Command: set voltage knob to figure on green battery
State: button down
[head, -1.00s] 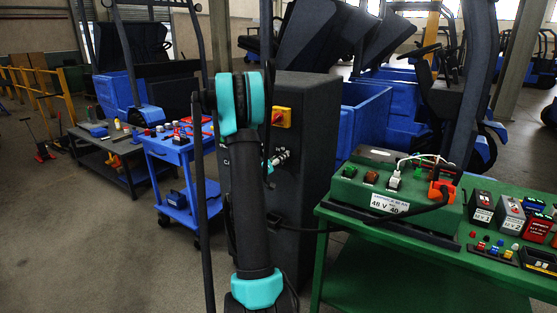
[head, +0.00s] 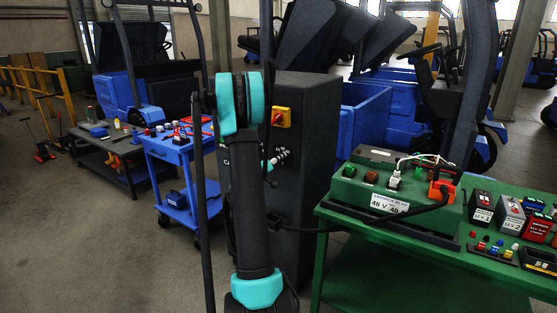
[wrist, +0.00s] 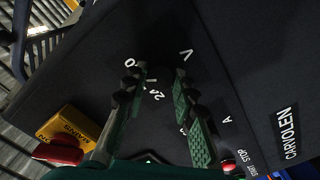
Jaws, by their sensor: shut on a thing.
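The green battery (head: 410,191) sits on the green table at the right in the head view. Its white label (head: 389,203) reads 48 V, with a smaller figure 40 beside it. The dark voltage knob (wrist: 161,76) is on the black charger panel below a white V in the wrist view. White marks O and 24 show around it. It blends with the panel, and its pointer cannot be made out. My gripper (wrist: 160,78) has its green-padded fingers on either side of the knob and is shut on it.
The charger cabinet (head: 307,150) stands behind my arm. Its yellow mains switch (wrist: 66,126) with a red handle is left of my fingers in the wrist view; a red button (wrist: 228,166) is at lower right. A blue cart (head: 180,150) stands left.

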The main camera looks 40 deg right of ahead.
jog(key=n, duration=0.6)
jog(key=shift+n, duration=0.3)
dwell(0.4)
jog(key=c, duration=1.2)
grip_release()
jog(key=shift+a, duration=0.1)
jog(key=v, duration=1.2)
